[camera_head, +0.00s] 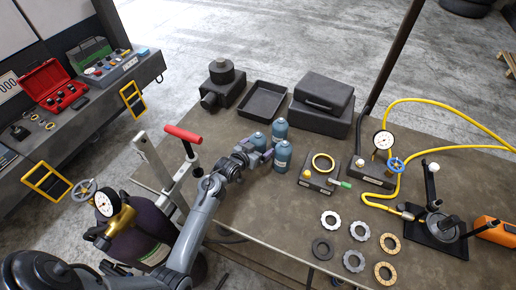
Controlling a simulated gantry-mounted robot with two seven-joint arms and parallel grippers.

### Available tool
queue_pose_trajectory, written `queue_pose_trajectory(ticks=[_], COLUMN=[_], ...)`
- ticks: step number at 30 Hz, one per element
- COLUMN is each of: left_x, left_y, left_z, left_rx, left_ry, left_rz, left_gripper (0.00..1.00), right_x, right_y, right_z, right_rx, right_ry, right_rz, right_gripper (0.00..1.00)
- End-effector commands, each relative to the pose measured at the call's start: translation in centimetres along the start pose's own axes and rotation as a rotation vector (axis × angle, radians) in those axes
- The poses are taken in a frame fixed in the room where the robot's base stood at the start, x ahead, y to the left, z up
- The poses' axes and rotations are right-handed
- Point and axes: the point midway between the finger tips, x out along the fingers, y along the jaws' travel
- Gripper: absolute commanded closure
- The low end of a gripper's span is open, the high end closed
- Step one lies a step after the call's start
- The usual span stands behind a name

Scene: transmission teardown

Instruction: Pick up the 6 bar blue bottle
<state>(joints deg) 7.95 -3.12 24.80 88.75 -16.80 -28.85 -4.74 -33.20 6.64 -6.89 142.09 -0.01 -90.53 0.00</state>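Three blue bottles stand upright in a tight group on the table: one at the back (280,127), one at the left (258,140) and one at the front right (284,158). Any markings are too small to read, so I cannot tell which one is the 6 bar bottle. My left gripper (264,157) is beside the bottles, just left of the front right one and in front of the left one. Whether it touches a bottle, and whether its fingers are open or shut, is too small to tell. My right gripper is out of view.
Behind the bottles are an empty black tray (263,101) and a dark case (323,95). To the right are a small block with a yellow ring (323,163), a pressure gauge (383,140) with yellow hose, and several rings. A red-handled tool (183,134) stands near my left arm.

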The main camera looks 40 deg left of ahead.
Motion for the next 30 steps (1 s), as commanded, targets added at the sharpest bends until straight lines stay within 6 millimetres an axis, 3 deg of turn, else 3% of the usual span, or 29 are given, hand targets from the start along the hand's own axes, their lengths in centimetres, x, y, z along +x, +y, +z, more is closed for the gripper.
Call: queue_pose_trajectory(ticks=[3, 21, 30], left_x=[-0.02, -0.04, -0.1], left_y=[-0.01, -0.01, -0.02], left_z=[-0.01, -0.01, -0.45], left_rx=[0.001, 0.0, 0.002], left_ry=[0.0, 0.0, 0.007], left_rz=[0.0, 0.0, -0.001], left_gripper=[0.05, 0.97, 0.99], right_x=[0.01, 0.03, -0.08], right_y=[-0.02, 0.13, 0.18], right_z=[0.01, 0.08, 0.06], right_rx=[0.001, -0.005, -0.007], right_ry=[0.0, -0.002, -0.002], right_rz=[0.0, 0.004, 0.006], right_gripper=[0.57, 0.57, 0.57])
